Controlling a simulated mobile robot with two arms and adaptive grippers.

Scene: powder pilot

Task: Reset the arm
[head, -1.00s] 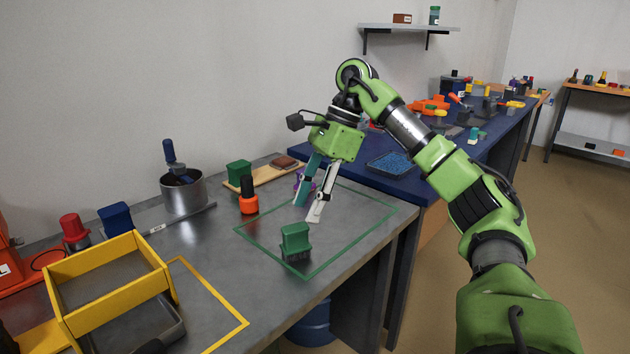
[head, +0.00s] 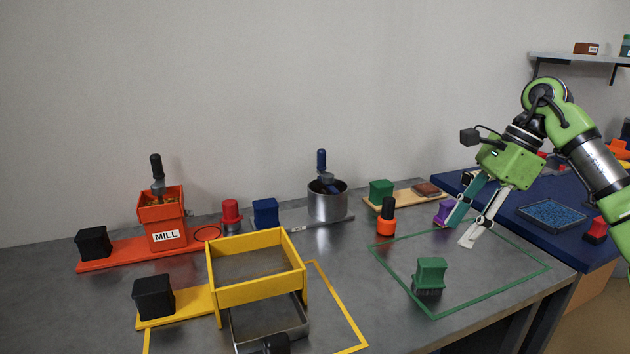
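My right arm comes in from the right edge. Its gripper (head: 460,233) points down and to the left above the back part of the green outlined area (head: 492,298) on the grey table (head: 345,262). Its two fingers, one teal and one pale, are apart with nothing seen between them. A green block-shaped brush (head: 431,273) stands inside the outline, left of and in front of the fingertips, apart from them. A purple object (head: 443,212) shows behind the fingers, partly hidden. My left gripper is not in view.
An orange mill (head: 163,221) stands at the back left. A yellow frame (head: 259,291) stands over a grey tray (head: 243,328). A metal pot (head: 327,205), an orange-black bottle (head: 386,222) and a wooden board (head: 404,196) line the back. A blue table (head: 550,238) adjoins at right.

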